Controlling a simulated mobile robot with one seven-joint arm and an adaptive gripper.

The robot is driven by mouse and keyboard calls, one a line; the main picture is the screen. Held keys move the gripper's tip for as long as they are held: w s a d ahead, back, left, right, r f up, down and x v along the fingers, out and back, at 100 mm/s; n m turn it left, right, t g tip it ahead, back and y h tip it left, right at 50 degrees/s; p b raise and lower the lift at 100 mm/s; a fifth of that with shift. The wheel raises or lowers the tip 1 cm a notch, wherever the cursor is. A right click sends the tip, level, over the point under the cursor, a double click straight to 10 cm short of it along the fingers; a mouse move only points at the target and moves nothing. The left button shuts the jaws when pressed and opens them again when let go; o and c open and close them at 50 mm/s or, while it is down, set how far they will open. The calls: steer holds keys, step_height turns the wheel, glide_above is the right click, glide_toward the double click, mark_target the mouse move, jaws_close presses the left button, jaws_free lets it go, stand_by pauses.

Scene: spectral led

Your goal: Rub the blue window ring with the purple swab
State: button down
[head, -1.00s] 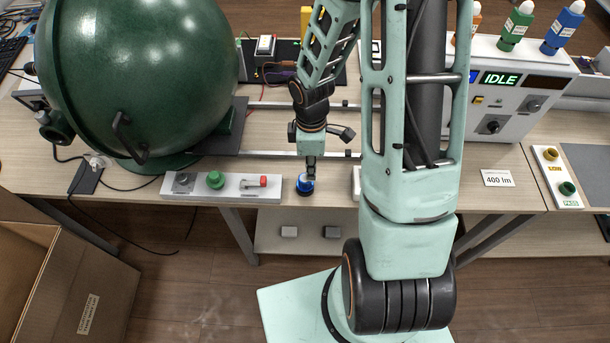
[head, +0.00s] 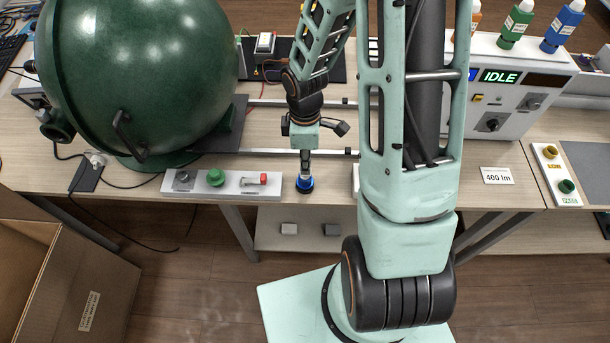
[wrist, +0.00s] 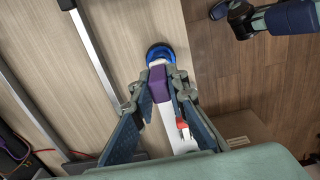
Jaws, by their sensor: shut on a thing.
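The blue window ring (head: 305,184) sits on a dark round piece near the table's front edge, and it also shows in the wrist view (wrist: 160,50). My gripper (head: 306,163) points down just above it. In the wrist view my gripper (wrist: 160,82) is shut on the purple swab (wrist: 158,88). The swab's pale end (wrist: 157,64) overlaps the ring's near side in that view. I cannot tell whether it touches the ring. In the head view the fingers hide most of the swab.
A white control strip (head: 222,187) with a green knob and red switch lies just left of the ring. A large green sphere (head: 140,75) stands at the left. A 400 lm card (head: 497,177) and an IDLE console (head: 510,100) are at the right.

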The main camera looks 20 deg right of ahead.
steer(key=shift+w+a+b, duration=0.15)
steer(key=shift+a+b, duration=0.05)
steer(key=shift+a, duration=0.3)
steer(key=shift+w+a+b, duration=0.15)
steer(key=shift+a, duration=0.35)
step_height(320, 180, up, 4)
steer(key=p, duration=0.3)
steer(key=shift+p, duration=0.3)
